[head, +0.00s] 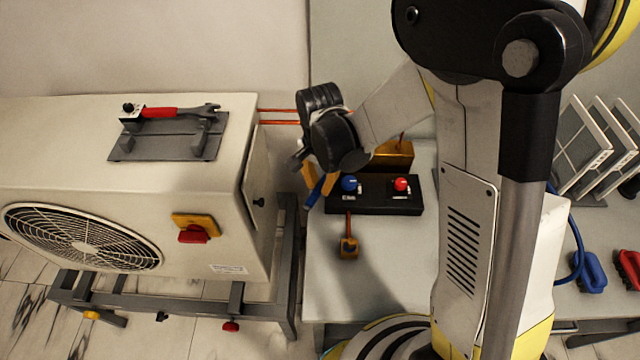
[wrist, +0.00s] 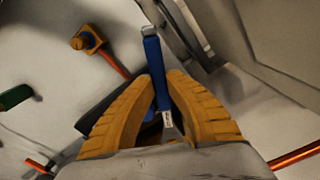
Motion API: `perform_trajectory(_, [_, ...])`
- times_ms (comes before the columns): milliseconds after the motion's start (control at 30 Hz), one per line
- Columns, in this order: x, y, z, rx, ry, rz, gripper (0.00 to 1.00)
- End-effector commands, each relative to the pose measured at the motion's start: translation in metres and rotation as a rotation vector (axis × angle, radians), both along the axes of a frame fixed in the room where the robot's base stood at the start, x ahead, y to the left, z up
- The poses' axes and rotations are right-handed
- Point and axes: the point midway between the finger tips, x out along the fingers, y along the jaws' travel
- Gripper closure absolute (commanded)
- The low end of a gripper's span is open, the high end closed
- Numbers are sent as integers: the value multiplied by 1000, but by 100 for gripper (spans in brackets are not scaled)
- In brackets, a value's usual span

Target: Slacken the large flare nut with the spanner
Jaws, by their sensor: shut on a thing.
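My gripper (head: 318,182) is beside the right end of the white outdoor unit (head: 100,165), low near the open side. In the wrist view its yellow fingers (wrist: 161,82) are shut on a blue-handled tool (wrist: 155,68), which looks like a spanner. A second spanner with a red handle (head: 160,113) lies on a grey holder (head: 180,148) on top of the unit. The large flare nut cannot be made out in either view.
Two copper pipes (head: 277,122) run from the unit towards my wrist. A black block (head: 375,207) with a blue knob (head: 349,184) and a red knob (head: 401,184) sits on the bench (head: 330,285). White panels (head: 590,150) stand at right.

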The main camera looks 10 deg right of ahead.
Motion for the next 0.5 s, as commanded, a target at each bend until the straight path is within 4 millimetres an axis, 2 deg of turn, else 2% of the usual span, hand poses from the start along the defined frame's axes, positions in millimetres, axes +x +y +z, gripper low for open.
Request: perform_trajectory(500, [15, -11, 0, 0, 0, -1, 100])
